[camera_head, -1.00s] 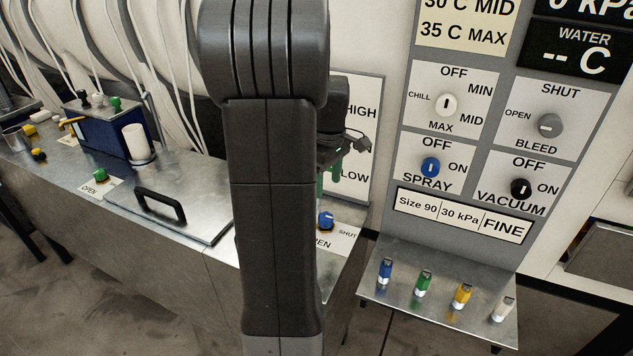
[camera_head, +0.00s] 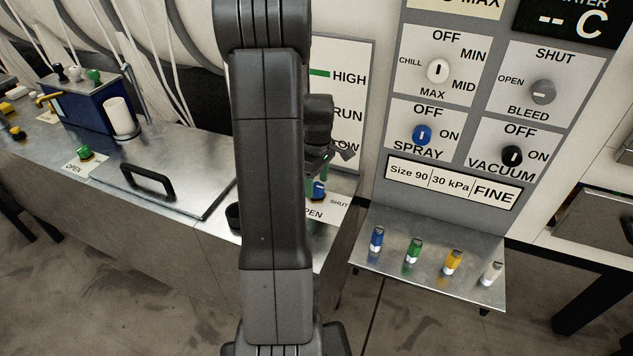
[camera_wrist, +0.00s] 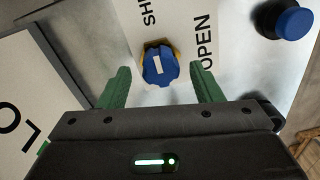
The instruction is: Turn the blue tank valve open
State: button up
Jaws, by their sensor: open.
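The blue tank valve (camera_head: 318,190) is a blue knob on a yellow base, set on the metal bench top beside a white plate marked OPEN and SHUT. The wrist view shows the valve knob (camera_wrist: 158,66) close up, with a short white mark on its top; I cannot tell which label the mark points to. My gripper (camera_wrist: 160,80) is open, with its green fingers apart on either side of the knob in that picture. Contact with the knob is not visible. In the head view my arm hides part of the gripper and the plate.
A HIGH, RUN and LOW gauge board (camera_head: 350,85) stands behind the valve. A dark round piece with a blue top (camera_wrist: 285,22) is near the OPEN label. A dial panel (camera_head: 395,190) and a shelf with several coloured pegs (camera_head: 430,285) are at right. A handled lid (camera_head: 190,190) lies left.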

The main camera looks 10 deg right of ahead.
jog(key=shift+f, duration=0.4)
jog(key=c, duration=1)
